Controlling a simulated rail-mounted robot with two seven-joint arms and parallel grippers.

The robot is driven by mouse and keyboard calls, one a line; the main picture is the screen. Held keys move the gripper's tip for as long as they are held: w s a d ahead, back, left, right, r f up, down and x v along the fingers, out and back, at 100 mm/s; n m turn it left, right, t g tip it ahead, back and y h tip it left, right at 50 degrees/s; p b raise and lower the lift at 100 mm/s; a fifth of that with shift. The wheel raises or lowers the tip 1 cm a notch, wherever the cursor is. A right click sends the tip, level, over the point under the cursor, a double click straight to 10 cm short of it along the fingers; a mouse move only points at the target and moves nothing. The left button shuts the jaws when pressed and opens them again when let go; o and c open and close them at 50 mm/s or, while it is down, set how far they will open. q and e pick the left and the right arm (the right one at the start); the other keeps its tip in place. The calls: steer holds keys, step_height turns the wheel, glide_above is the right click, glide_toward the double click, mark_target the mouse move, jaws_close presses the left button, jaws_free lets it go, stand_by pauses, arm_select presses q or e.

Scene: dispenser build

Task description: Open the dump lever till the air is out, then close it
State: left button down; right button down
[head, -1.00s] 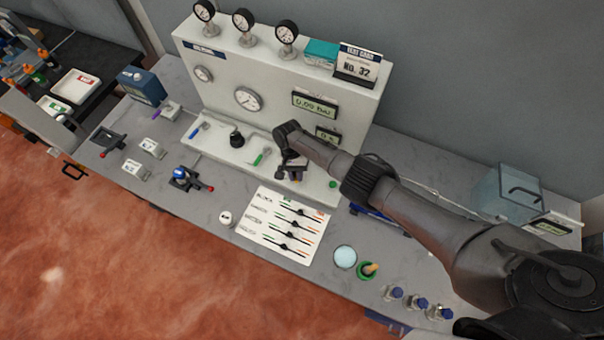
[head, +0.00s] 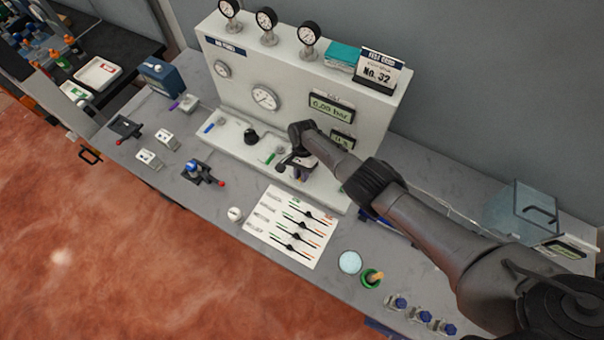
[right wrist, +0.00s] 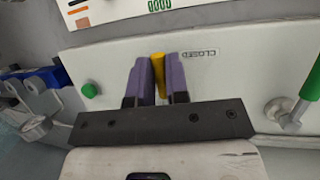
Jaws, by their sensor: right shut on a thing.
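My right gripper (head: 299,170) is at the right end of the panel's low front ledge (head: 228,130). In the right wrist view, its purple fingers (right wrist: 160,80) are shut on a yellow lever handle (right wrist: 158,72). A CLOSED label (right wrist: 200,52) lies just beside the fingers. In the head view my gripper and arm hide the lever. The upper digital display (head: 330,105) shows a low bar reading, its last digit unclear. The lower display (head: 342,140) is too small to read surely. My left gripper is not in view.
A green-handled valve (right wrist: 292,115) is beside my gripper, and a green knob (right wrist: 89,90) is on its other side. A black knob (head: 251,136) is farther left on the ledge. A printed slider card (head: 292,228) lies in front. Dial gauges (head: 264,98) are on the panel.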

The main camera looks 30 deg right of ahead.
steer(key=c, duration=1.1)
jaws_free()
steer(key=shift+w+r, duration=0.1)
steer(key=p+v, duration=0.1)
steer(key=v, duration=0.6)
steer(key=shift+d+r, duration=0.1)
steer(key=shift+r, duration=0.05)
